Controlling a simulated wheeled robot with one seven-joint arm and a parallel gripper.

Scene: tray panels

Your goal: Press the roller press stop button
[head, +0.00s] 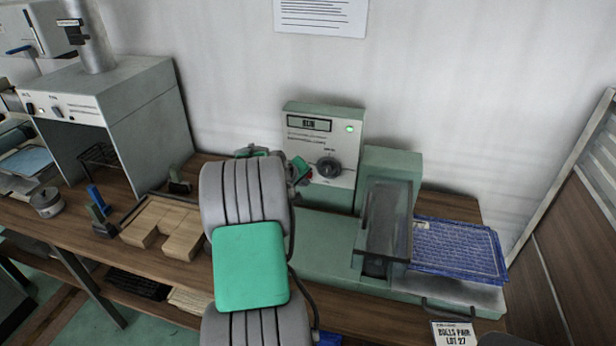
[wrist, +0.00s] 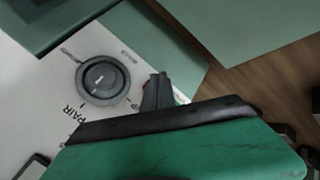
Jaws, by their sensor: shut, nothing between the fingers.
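The roller press (head: 335,235) is a pale green machine on the bench. Its upright control panel (head: 318,135) has a display that seems to read RUN, a lit green lamp (head: 350,129) and a dark round knob (head: 329,167). A small red spot (head: 308,173) shows left of the knob, beside my gripper (head: 300,171); it may be the stop button, mostly hidden. In the wrist view my gripper (wrist: 158,90) is shut and empty, with its tips over the panel close to the knob (wrist: 101,78). I cannot tell whether the tips touch the panel.
A blue printed stack (head: 458,248) lies at the press's right end, with a lot card (head: 454,334) in front. Wooden blocks (head: 165,226) and a grey-green cabinet (head: 125,105) stand left. A slatted partition (head: 575,170) bounds the right side.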

